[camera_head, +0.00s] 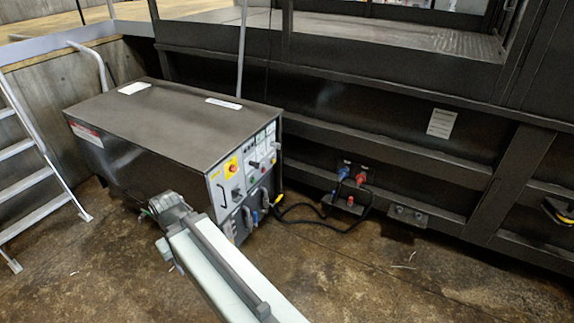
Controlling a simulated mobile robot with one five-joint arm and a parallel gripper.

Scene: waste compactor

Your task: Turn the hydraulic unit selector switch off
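The hydraulic unit (150,110) is a dark box with a grey control panel (245,175) on its right-hand face. On the panel are a red button on a yellow plate (231,166), small coloured lights or buttons, and dark knobs. A dark knob (254,164) sits right of the red button; I cannot tell whether it is the selector switch or which way it is turned. My arm reaches up from the bottom centre. The grey end of my arm (170,208) is in front of the unit, left of the panel. The gripper's fingers cannot be made out.
A blue plug (343,173) and a red plug (361,178) with black cables are at the dark compactor wall (420,150). Cables and hoses lie right of the unit. A light metal ladder (35,180) stands at the left. The concrete floor at the lower right is clear.

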